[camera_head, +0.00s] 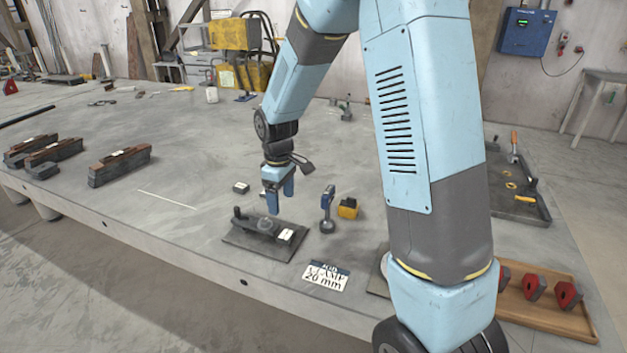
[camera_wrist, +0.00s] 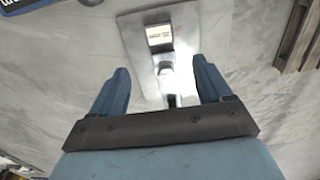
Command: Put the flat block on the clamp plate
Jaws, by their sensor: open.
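My gripper (camera_head: 281,201) points down above the far side of a dark clamp plate (camera_head: 238,241), open, with nothing between its fingers. In the wrist view my two blue fingers (camera_wrist: 160,72) stand apart over the plate (camera_wrist: 132,30). A dark clamp arm (camera_head: 257,223) lies along the plate. A small block with a pale label (camera_head: 287,235) sits at the plate's right end; the wrist view shows this labelled block (camera_wrist: 159,36) on the plate too. Another small pale-topped block (camera_head: 240,187) lies on the table beyond the plate. I cannot tell which one is the flat block.
A blue upright tool (camera_head: 328,210) and a yellow block (camera_head: 348,208) stand right of the plate. A card reading 20 mm (camera_head: 327,276) lies at the front. Dark bars (camera_head: 120,165) lie at left. A wooden tray (camera_head: 548,308) holds red parts at right. The table's centre left is mostly clear.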

